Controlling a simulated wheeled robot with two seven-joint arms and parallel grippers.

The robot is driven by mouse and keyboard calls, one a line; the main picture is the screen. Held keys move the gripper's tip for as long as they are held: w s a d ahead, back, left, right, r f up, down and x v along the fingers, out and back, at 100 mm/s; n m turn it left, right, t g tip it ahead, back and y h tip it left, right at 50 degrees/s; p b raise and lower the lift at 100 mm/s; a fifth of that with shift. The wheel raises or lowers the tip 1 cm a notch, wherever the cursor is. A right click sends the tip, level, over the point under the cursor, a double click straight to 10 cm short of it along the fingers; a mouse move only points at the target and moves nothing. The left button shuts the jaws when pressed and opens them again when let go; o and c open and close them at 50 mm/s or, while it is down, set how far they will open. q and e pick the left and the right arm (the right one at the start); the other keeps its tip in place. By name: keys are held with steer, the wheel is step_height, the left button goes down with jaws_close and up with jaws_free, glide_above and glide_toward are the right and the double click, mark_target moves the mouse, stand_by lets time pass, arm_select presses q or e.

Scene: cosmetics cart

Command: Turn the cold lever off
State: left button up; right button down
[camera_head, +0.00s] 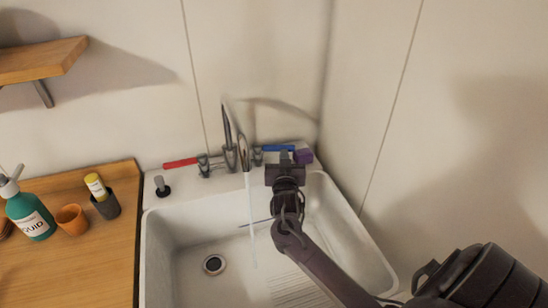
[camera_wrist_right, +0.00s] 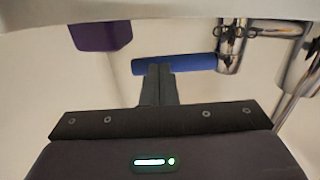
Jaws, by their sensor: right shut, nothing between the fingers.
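The blue cold lever (camera_head: 278,148) sticks out to the right from the base of the chrome tap (camera_head: 229,135) at the back of the sink. In the right wrist view, the blue lever (camera_wrist_right: 195,63) runs sideways from its chrome valve (camera_wrist_right: 232,45). My right gripper (camera_head: 284,158) is at the lever. In the wrist view its shut, empty fingers (camera_wrist_right: 158,70) overlap the lever's free end; I cannot tell if they touch it. A stream of water (camera_head: 251,215) falls from the spout into the sink. My left gripper is out of view.
The red lever (camera_head: 180,162) is on the tap's left side. A purple block (camera_head: 303,156) sits on the rim near my right gripper. The white sink (camera_head: 160,240) meets a wall on the right. A wooden counter with a green bottle (camera_head: 31,214) and cups is on the left.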

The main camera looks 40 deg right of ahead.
steer(key=shift+w+d+b, duration=0.3)
steer(key=shift+w+d, duration=0.35)
steer(key=shift+d, duration=0.2)
steer(key=shift+w+d, duration=0.25)
steer(key=shift+d, duration=0.15)
steer(key=shift+r, duration=0.1)
steer(key=shift+s+a+p, duration=0.3)
steer(key=shift+s+p, duration=0.05)
steer(key=shift+p, duration=0.15)
steer(key=p+v, duration=0.3)
steer(key=v, duration=0.4)
steer(key=shift+p, duration=0.3)
